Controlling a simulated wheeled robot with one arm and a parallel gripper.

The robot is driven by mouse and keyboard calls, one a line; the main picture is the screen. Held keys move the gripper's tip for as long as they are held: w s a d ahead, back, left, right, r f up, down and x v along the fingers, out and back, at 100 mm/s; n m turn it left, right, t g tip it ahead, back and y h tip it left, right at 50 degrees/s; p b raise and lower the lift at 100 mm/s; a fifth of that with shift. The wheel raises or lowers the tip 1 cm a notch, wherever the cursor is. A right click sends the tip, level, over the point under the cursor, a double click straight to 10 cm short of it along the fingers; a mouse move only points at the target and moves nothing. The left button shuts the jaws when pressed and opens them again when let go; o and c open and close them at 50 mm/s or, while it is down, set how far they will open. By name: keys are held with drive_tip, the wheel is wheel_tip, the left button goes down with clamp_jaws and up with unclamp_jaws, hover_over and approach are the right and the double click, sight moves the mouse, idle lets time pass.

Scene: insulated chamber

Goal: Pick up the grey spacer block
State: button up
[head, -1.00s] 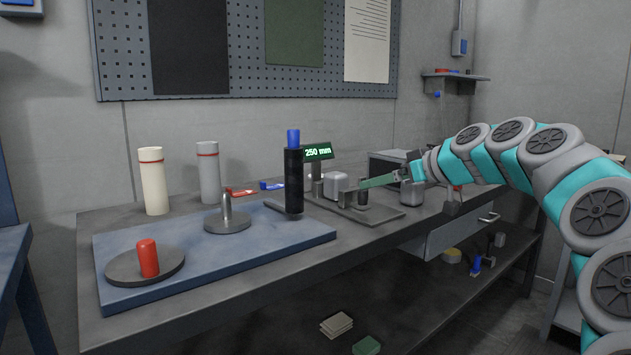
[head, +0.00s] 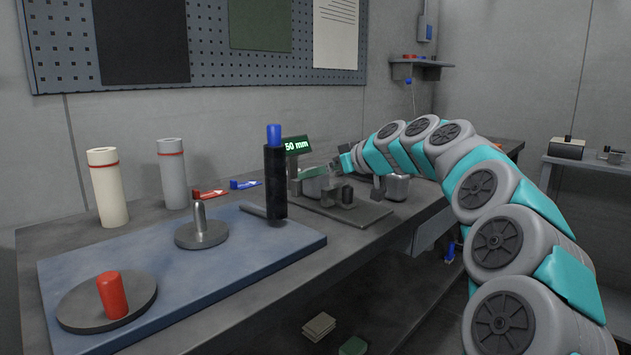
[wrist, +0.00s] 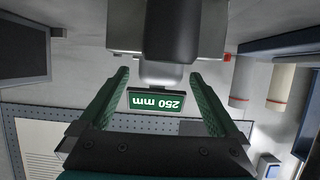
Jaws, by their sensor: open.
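A light grey block (head: 315,188) sits on the dark gauge stand (head: 352,213) below the green 250 mm display (head: 297,145). A second grey block (head: 397,188) stands to its right, partly behind my arm; I cannot tell for sure which is the spacer block. My gripper (head: 312,171) is open, its green fingers over the left block and hiding its top. In the wrist view, my gripper (wrist: 160,75) has its fingers wide apart, with the display (wrist: 156,102) seen between them. A pale grey surface (wrist: 162,72) shows between the tips; nothing is clearly held.
A black post with a blue top (head: 275,180) stands left of the gauge. The blue mat (head: 130,270) carries a red peg (head: 112,295) and a metal post (head: 200,222). White and grey cylinders (head: 107,187) stand behind. Red and blue tags (head: 210,194) lie near the wall.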

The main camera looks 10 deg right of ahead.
drive_tip(key=shift+x, duration=1)
clamp_jaws()
